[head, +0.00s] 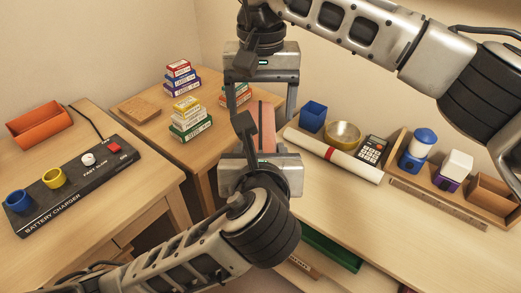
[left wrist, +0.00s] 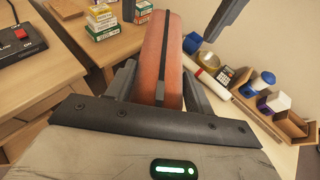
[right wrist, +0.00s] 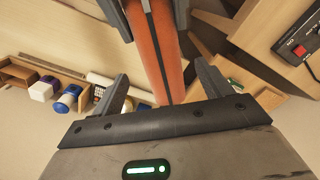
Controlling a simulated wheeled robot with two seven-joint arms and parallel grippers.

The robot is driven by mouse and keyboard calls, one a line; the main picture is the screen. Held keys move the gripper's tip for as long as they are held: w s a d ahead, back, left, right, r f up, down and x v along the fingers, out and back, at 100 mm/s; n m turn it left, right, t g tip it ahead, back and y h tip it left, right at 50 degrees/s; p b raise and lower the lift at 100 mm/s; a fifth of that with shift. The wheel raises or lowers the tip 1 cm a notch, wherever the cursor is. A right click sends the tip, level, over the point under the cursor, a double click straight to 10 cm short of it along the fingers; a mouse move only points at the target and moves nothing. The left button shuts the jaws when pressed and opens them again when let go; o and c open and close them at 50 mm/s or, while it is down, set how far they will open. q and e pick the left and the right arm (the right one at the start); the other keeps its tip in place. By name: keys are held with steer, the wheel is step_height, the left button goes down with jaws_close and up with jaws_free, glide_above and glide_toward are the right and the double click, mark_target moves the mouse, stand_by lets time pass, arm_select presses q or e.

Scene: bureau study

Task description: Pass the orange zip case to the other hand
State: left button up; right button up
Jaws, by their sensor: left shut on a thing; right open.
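The orange zip case (head: 267,130) is a long upright case with a dark zip line, held in the air between my two grippers. My left gripper (head: 262,145) is below and shut on its lower part; in the left wrist view the case (left wrist: 157,55) rises from between the left fingers (left wrist: 160,85). My right gripper (head: 264,98) is above, pointing down, and open. In the right wrist view the upper end of the case (right wrist: 165,60) lies between the right fingers (right wrist: 165,90), with a visible gap on the left side.
A battery charger (head: 75,185) and an orange holder (head: 38,124) are on the left desk. Stacked card boxes (head: 188,120) stand on the middle table. The right desk holds a blue cup (head: 312,116), a bowl (head: 342,135), a white roll (head: 333,155), a calculator (head: 372,150) and a wooden tray (head: 447,180).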

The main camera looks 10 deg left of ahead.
step_height(320, 180, up, 6)
steer(key=s+a+f+m+g+y, duration=0.2)
steer(key=s+a+m+g+y, duration=0.25)
steer(key=a+m+y, duration=0.8)
steer(key=m+t+y, duration=0.6)
steer(key=m+t, duration=1.2)
steer(key=m, duration=1.2)
glide_above(260, 127)
steer(key=w+d, duration=0.4)
step_height(260, 127, down, 2)
steer(key=d+f+m+t+h, duration=0.4)
steer(key=d+f+m+h, duration=0.25)
steer(key=m, duration=0.45)
steer(key=s+d+f+m+g+h, duration=0.3)
steer(key=s+d+f+m+h, duration=0.1)
steer(key=s+f+m, duration=0.5)
steer(key=s+d+f+m+g+h, duration=0.4)
steer(key=s+f+m, duration=0.5)
steer(key=s+f, duration=0.4)
steer(key=shift+d+f+h, duration=0.25)
steer(key=shift+f+h, duration=0.05)
steer(key=shift+f, duration=0.4)
